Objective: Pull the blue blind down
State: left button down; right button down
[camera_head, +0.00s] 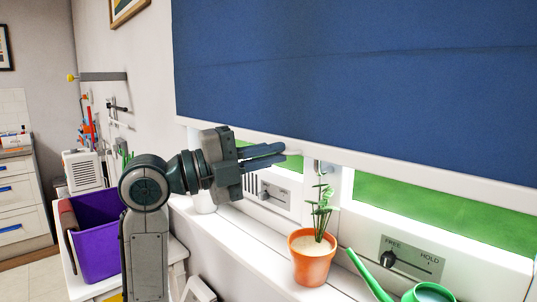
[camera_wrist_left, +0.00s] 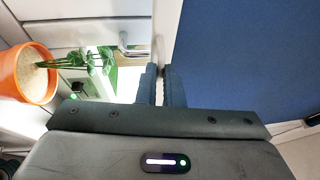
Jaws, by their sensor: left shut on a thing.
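The blue blind (camera_head: 350,70) hangs over the upper part of the window, with a white bar (camera_head: 400,172) along its lower edge. Below the bar, strips of green show through the panes. My left gripper (camera_head: 284,152) reaches in from the left at the bar, left of the blind's middle. In the left wrist view its fingers (camera_wrist_left: 161,80) are closed on the edge of the white bar, beside the blue cloth (camera_wrist_left: 240,60). The fingertips partly hide the gripped spot. My right gripper is not in view.
A potted plant (camera_head: 312,262) stands on the sill below my gripper. A FREE/HOLD switch plate (camera_head: 412,262) is to its right, its knob nearer FREE. A green watering can (camera_head: 425,292) is at the bottom. A purple bin (camera_head: 95,240) stands at left.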

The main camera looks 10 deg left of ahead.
pick_arm(q)
jog(key=c, duration=1.7)
grip_release()
jog(key=shift+f, duration=0.35)
jog(key=shift+o, duration=0.7)
jog(key=shift+r, duration=0.1)
